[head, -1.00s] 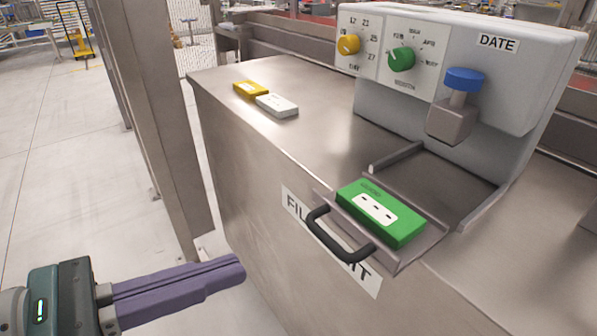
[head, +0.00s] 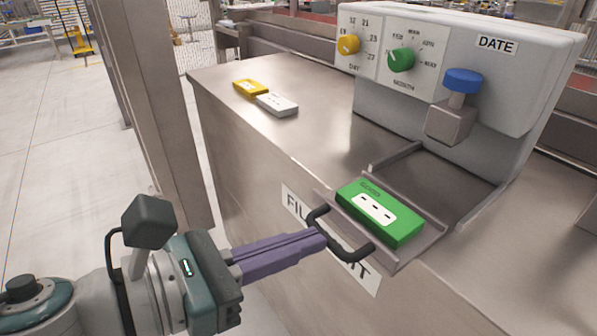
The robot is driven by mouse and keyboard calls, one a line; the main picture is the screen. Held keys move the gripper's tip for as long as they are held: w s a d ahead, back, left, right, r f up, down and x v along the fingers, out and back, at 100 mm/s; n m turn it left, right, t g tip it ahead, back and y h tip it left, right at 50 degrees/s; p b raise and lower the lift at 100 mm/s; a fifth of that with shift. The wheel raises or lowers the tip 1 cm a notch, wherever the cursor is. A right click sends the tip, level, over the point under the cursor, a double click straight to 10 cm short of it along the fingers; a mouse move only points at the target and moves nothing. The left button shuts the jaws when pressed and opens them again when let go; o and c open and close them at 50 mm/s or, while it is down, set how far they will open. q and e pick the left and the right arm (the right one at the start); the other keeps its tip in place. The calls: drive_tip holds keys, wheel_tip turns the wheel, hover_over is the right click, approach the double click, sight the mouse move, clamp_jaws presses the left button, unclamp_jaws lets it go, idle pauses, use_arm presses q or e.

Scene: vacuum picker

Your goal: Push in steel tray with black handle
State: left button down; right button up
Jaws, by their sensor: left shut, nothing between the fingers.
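The steel tray (head: 428,234) sticks out over the front edge of the steel counter, below the stamping machine. Its black handle (head: 350,253) projects from the front. A green box (head: 380,212) with a white label lies in the tray. My left gripper (head: 321,242) is shut and empty, with its purple fingers pointing right. The fingertips are at the left part of the handle and overlap it; I cannot tell whether they touch it. My right gripper is not in view.
The grey date machine (head: 520,80) has a yellow knob (head: 348,44), a green knob (head: 401,60) and a blue-topped stamp (head: 463,80). A yellow box (head: 250,89) and a white box (head: 277,105) lie on the counter (head: 310,130). A steel post (head: 165,120) stands at left.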

sight(380, 200)
use_arm(q)
drive_tip(key=b+x, duration=0.1)
drive_tip(key=x, duration=0.2)
drive_tip(key=r+b+x, duration=0.1)
drive_tip(key=x, duration=0.3)
drive_tip(key=r+b+x, duration=0.1)
drive_tip(key=b+x, duration=0.1)
drive_tip(key=x, duration=0.2)
drive_tip(key=shift+w+d+r, duration=0.15)
drive_tip(key=shift+w+d, duration=0.1)
drive_tip(key=shift+w, duration=0.15)
